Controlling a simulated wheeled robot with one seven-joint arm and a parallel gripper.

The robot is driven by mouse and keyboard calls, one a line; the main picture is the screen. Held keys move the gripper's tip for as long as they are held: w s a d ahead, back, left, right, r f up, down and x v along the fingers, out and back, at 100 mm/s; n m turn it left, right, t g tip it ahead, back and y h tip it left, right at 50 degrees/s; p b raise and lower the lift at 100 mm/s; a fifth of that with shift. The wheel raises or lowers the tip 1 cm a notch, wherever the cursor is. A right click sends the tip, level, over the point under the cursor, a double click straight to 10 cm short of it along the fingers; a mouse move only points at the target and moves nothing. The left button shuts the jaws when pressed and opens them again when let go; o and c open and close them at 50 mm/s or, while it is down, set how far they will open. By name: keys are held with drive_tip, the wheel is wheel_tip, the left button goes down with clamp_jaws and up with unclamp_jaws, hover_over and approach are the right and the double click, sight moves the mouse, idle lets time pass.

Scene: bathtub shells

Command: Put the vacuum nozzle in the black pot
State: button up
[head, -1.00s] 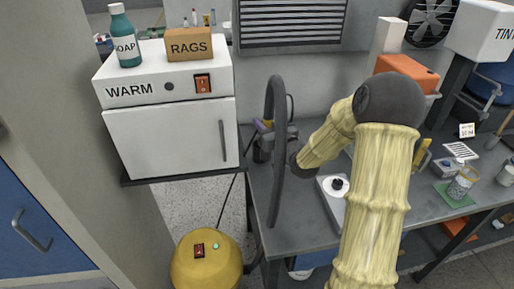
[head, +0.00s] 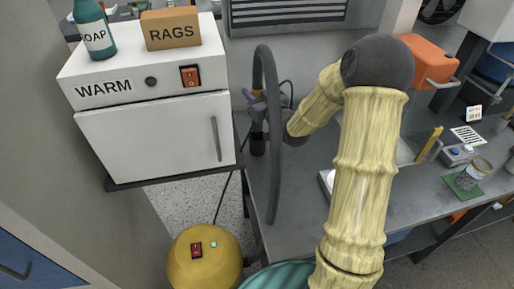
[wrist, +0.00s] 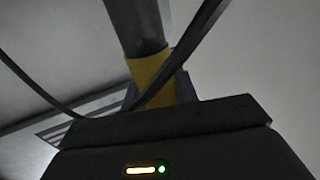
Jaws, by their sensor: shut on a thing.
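The vacuum nozzle shows in the wrist view as a grey tube with a yellow band (wrist: 152,75). My gripper (wrist: 163,98) is shut on it, close to the yellow band. In the head view my gripper (head: 264,104) is behind the grey hose and partly hidden by it. A dark, narrow upright shape that looks like the black pot (head: 258,144) stands on the bench just below the gripper. I cannot tell whether the nozzle's lower end is inside the pot or above it.
The grey vacuum hose (head: 270,170) arches over the bench edge near the yellow vacuum canister (head: 205,262) on the floor. A white warming cabinet (head: 155,135) stands to the left. The grey bench (head: 300,215) has some bare room by the arm.

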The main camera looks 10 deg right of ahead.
drive_tip(key=shift+f, duration=2.9)
drive_tip(key=shift+f+p, duration=0.45)
drive_tip(key=shift+f, duration=1.65)
drive_tip(key=shift+f, duration=0.15)
drive_tip(key=o, duration=1)
drive_tip(key=shift+r, duration=0.2)
drive_tip(key=b+v, duration=0.3)
drive_tip(key=v, duration=0.9)
